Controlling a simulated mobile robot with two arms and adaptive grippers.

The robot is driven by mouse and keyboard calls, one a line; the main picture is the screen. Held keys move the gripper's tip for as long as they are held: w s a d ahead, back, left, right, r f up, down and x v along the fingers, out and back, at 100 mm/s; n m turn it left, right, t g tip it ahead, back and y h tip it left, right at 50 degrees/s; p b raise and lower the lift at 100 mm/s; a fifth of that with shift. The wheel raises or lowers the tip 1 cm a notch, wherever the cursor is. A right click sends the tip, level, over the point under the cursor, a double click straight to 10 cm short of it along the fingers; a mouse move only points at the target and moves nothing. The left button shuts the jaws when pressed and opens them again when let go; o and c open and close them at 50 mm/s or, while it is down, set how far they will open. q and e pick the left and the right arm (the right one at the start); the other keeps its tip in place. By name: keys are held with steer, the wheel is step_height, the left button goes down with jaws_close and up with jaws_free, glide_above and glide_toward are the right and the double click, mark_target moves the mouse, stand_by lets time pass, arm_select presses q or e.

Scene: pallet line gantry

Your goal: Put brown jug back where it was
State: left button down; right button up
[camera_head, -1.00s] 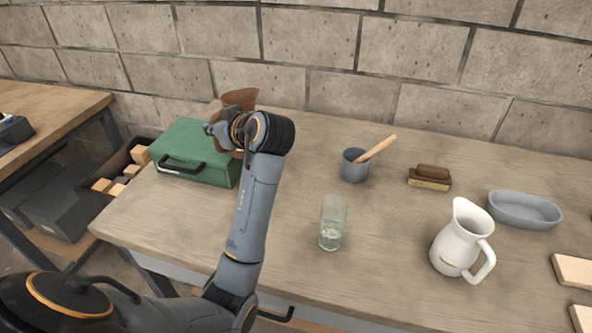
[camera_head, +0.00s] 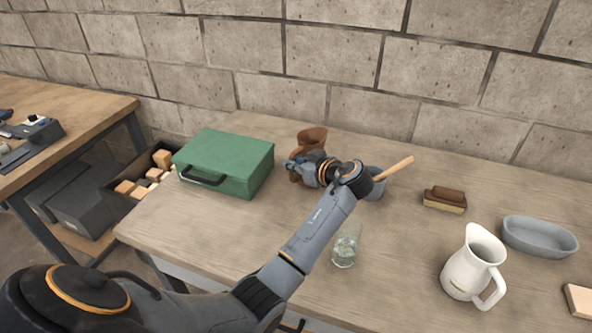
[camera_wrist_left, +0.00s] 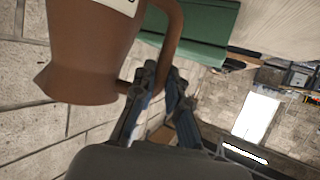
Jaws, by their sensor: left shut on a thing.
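The brown jug (camera_head: 311,139) is at the back of the table, right of the green case, partly hidden behind my left gripper (camera_head: 292,165). In the left wrist view the jug (camera_wrist_left: 92,50) fills the upper left, with its handle running down to the fingers. My left gripper (camera_wrist_left: 158,92) is shut on the jug's handle. I cannot tell whether the jug's base touches the table. My right gripper is not in view.
A green case (camera_head: 228,160) lies left of the jug. A grey cup (camera_head: 376,188) with a wooden stick (camera_head: 395,168), partly behind my arm, and a glass of water (camera_head: 345,247) are close to the arm. A brush (camera_head: 445,199), white pitcher (camera_head: 473,265) and grey dish (camera_head: 540,236) stand further right.

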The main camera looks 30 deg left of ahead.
arm_select(q)
steer(key=f, duration=0.1)
steer(key=f+p, duration=0.1)
steer(key=f, duration=0.1)
steer(key=shift+w+d+f, duration=0.1)
steer(key=shift+w+d, duration=0.15)
steer(key=c, duration=1.8)
jaws_free()
steer(key=shift+s+f, duration=0.1)
steer(key=o, duration=0.4)
steer(key=shift+o, duration=0.2)
